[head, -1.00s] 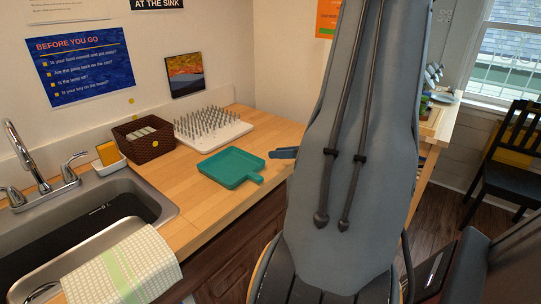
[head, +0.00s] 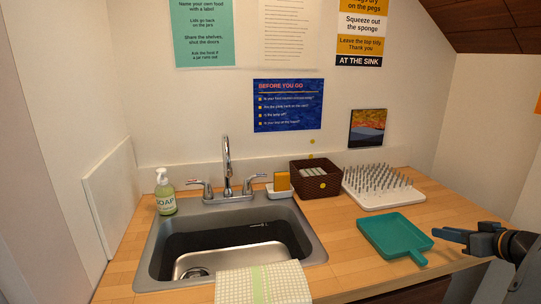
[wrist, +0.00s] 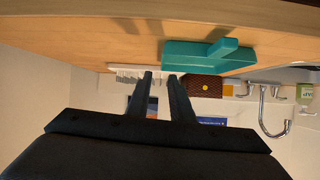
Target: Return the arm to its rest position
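My gripper (head: 452,236) shows at the right edge of the head view, pointing left, to the right of a teal tray with a handle (head: 393,235). In the wrist view my two dark fingers (wrist: 161,76) stand a little apart with nothing between them. My gripper is open and empty. The wrist view is upside down, and the tray (wrist: 190,55) appears near the fingertips there; I cannot tell the exact gap. Most of my arm is out of the head view.
A sink (head: 233,248) with a faucet (head: 227,165) fills the left of the counter. A soap bottle (head: 165,193), a brown basket (head: 317,180) and a white peg board (head: 383,193) stand around it. A towel (head: 264,284) hangs over the front. Bare wood lies around the tray.

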